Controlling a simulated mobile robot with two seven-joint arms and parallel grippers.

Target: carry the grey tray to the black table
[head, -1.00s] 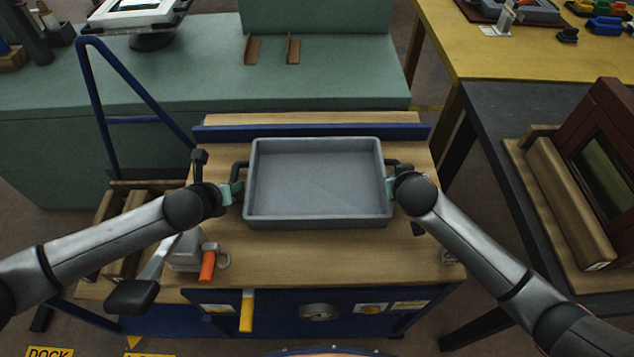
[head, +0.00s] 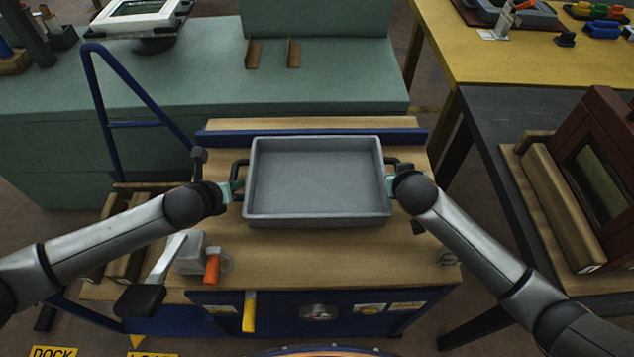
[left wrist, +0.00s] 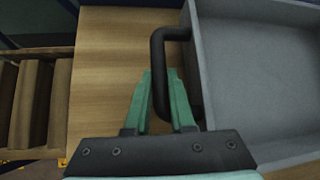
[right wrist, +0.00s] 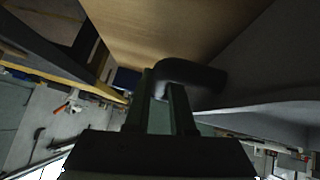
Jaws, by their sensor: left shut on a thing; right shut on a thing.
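The grey tray (head: 316,180) is empty and level, with a black handle at each end, over the wooden top of a blue cart. My left gripper (head: 234,190) is at the tray's left handle (left wrist: 158,75); in the left wrist view its green fingers (left wrist: 160,90) are shut on that handle. My right gripper (head: 392,185) is at the right handle; the right wrist view shows its fingers (right wrist: 160,95) shut around the black handle (right wrist: 190,75). The black table (head: 497,140) stands at the right, partly cut off by the frame.
A green bench (head: 330,80) stands behind, a yellow table (head: 500,50) at back right.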

